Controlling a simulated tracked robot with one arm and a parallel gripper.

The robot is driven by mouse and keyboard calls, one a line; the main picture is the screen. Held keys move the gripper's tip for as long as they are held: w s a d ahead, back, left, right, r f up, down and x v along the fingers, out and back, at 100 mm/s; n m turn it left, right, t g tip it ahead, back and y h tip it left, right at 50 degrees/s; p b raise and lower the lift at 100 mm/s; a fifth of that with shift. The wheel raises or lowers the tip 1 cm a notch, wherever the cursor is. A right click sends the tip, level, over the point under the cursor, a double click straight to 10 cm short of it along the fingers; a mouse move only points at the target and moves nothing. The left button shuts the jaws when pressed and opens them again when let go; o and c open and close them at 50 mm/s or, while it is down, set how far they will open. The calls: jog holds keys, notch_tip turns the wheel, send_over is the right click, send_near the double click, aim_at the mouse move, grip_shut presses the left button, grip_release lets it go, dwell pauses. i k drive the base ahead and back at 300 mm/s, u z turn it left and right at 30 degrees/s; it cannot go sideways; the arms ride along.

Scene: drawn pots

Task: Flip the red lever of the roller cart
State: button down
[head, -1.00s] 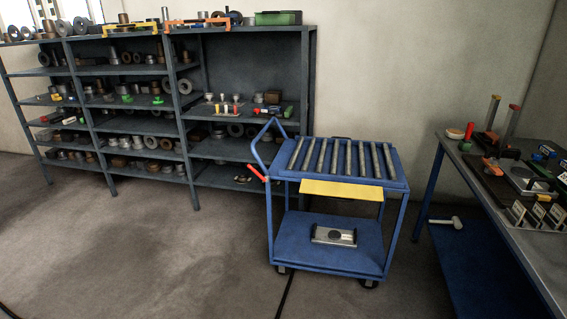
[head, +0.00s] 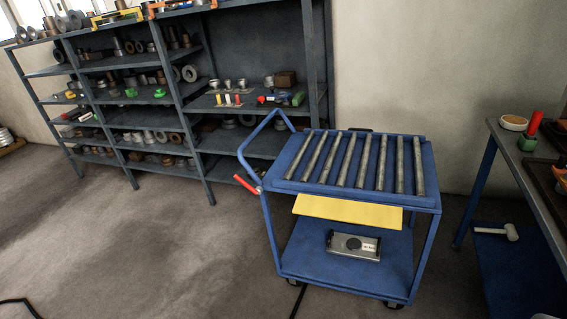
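The roller cart (head: 430,203) is blue, with a row of grey metal rollers on its top and a yellow panel (head: 347,211) under its front edge. It stands on the floor right of the picture's middle. The red lever (head: 246,184) sticks out at the cart's left side, below the bent blue handle, and slopes up to the left. My gripper is not in the picture, so nothing shows of whether it is open or shut.
A grey metal box (head: 369,246) lies on the cart's lower shelf. A shelving rack (head: 316,60) full of parts stands behind and left. A workbench (head: 513,146) stands at the right, with a mallet (head: 511,232) below it.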

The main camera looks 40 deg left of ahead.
aim_at(259, 190)
jog(key=u, duration=0.15)
jog(key=i, duration=1.3)
jog(key=u, duration=0.9)
jog(key=i, duration=0.8)
jog(key=u, duration=0.4)
jog(key=k, duration=0.95)
jog(key=u, duration=0.2)
jog(key=i, duration=0.95)
jog(key=z, duration=0.1)
